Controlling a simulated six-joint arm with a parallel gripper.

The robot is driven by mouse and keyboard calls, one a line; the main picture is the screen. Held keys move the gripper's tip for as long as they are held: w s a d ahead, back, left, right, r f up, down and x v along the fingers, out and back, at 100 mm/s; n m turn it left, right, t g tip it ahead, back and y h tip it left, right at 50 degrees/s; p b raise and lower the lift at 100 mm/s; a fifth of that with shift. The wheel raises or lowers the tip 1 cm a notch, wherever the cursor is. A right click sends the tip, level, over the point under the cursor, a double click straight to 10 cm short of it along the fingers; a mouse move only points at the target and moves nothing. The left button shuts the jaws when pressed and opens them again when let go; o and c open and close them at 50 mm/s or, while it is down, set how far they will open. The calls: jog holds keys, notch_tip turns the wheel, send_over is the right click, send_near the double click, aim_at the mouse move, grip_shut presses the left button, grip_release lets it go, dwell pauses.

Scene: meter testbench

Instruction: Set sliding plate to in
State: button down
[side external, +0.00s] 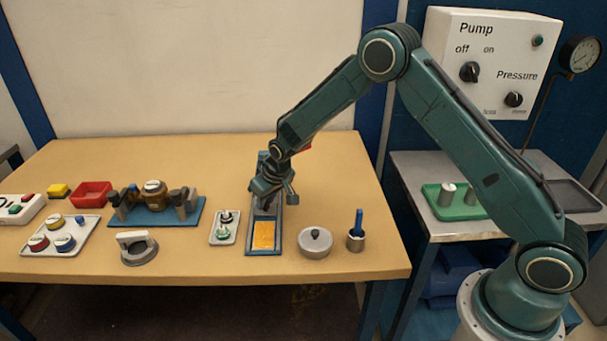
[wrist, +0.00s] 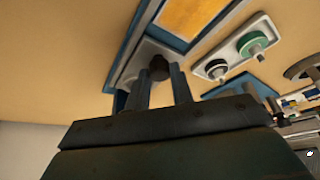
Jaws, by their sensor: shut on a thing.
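The sliding plate fixture is a blue frame (side external: 282,238) on the table, with an orange panel (side external: 263,235) exposed at its near end. In the wrist view, my gripper (wrist: 160,82) is shut on a dark round knob (wrist: 159,66), one finger on each side. The knob stands on the grey sliding plate (wrist: 150,46), beside the orange panel (wrist: 190,15). My gripper hides much of the plate in the side view.
A small plate with two knobs (side external: 224,228) stands close on the left. A blue stand with a brass meter (side external: 154,195) is further left.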

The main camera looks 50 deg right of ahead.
jog(key=shift+w+d, duration=0.2)
jog(key=shift+d, duration=0.05)
jog(key=c, duration=1.2)
grip_release()
jog(key=shift+a, duration=0.1)
jog(key=v, duration=1.3)
jog(key=shift+s+r, duration=0.25)
jog(key=shift+r, duration=0.05)
jog(key=shift+r, duration=0.1)
